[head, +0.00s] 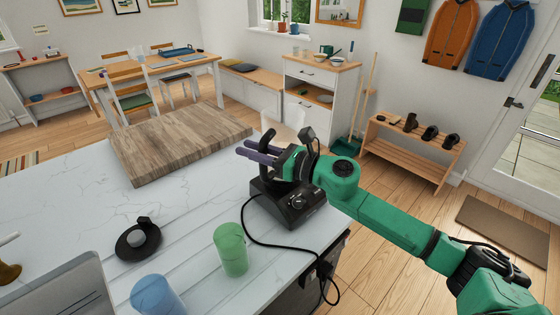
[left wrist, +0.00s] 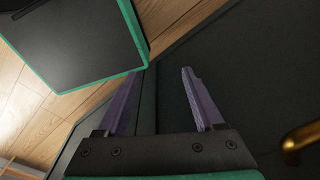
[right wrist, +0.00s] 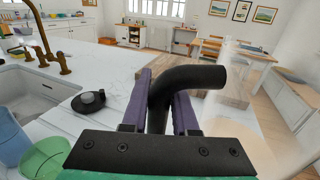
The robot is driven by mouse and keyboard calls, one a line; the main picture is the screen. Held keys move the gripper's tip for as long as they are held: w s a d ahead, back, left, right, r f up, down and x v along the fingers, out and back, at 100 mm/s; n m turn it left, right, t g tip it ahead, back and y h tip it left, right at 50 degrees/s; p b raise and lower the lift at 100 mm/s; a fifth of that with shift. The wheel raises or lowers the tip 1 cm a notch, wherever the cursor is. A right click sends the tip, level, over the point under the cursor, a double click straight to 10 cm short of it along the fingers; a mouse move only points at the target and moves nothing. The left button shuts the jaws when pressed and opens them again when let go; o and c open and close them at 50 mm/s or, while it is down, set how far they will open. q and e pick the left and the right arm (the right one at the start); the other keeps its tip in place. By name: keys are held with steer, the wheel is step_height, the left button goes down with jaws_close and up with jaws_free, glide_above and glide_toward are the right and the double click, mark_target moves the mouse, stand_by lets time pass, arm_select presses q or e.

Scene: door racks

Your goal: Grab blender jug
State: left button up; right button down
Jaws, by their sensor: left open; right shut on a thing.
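The blender's black base (head: 288,204) with knobs stands near the right edge of the white counter, its cord hanging over the edge. The clear blender jug (head: 287,128) shows faintly behind my right gripper (head: 262,152). In the right wrist view, the jug (right wrist: 240,75) is see-through at the right, and its curved black handle (right wrist: 190,78) passes between the purple fingers of my right gripper (right wrist: 163,85), which is shut on it. My arm hides where jug and base meet. My left gripper (left wrist: 162,90) is open and empty in the left wrist view, beside dark panels, and outside the head view.
A green cup (head: 230,250), a blue cup (head: 157,296) and a round black lid-like piece (head: 139,241) stand on the counter (head: 60,205). A thick wooden board (head: 182,140) lies behind. A brass handle (left wrist: 304,138) is close to my left gripper.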

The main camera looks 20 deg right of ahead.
stand_by(0.5)
steer(key=shift+r, duration=0.15)
steer(key=shift+r, duration=0.1)
